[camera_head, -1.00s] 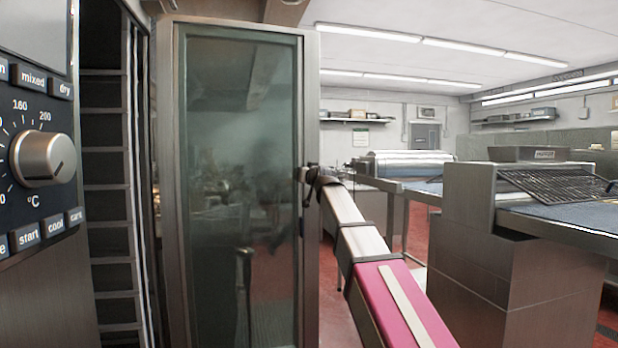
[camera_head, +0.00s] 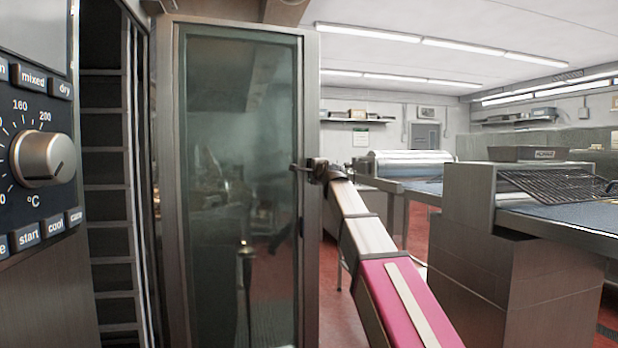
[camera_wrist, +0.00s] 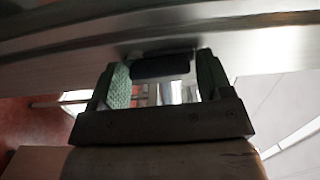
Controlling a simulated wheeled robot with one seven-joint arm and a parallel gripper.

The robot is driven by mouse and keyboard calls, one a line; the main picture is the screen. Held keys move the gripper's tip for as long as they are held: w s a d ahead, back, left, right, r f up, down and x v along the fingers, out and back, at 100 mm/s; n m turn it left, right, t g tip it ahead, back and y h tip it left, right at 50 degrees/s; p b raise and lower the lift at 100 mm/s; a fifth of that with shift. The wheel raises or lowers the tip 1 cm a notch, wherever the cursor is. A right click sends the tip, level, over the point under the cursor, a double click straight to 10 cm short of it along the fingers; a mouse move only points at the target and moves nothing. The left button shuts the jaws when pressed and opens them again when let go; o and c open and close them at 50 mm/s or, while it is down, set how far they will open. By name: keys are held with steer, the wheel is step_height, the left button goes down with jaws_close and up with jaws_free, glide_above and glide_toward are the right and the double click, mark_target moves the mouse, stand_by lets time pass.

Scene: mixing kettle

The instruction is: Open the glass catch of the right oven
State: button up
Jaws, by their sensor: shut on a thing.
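The right oven's glass door (camera_head: 240,190) stands swung open in the head view, with a metal frame around greenish glass. The catch (camera_head: 299,167) is a small dark part on the door's right-hand frame, with its end over the edge of the glass. My gripper (camera_head: 318,170) is at that frame, at catch height. In the wrist view my gripper (camera_wrist: 163,76) has its green-padded fingers on either side of the catch's dark grip (camera_wrist: 160,68), close against the metal frame. It is shut on the catch. The fingertips are small and partly hidden in the head view.
The oven interior with rack rails (camera_head: 108,200) is open at left, beside the control panel (camera_head: 38,150) with its dial. A tiled counter block (camera_head: 505,240) and blue-topped table (camera_head: 575,222) stand at right. Red floor shows between.

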steer(key=o, duration=1)
steer(key=shift+c, duration=0.2)
steer(key=shift+s, duration=0.1)
steer(key=v, duration=0.6)
steer(key=shift+s+d, duration=0.2)
steer(key=shift+s, duration=0.15)
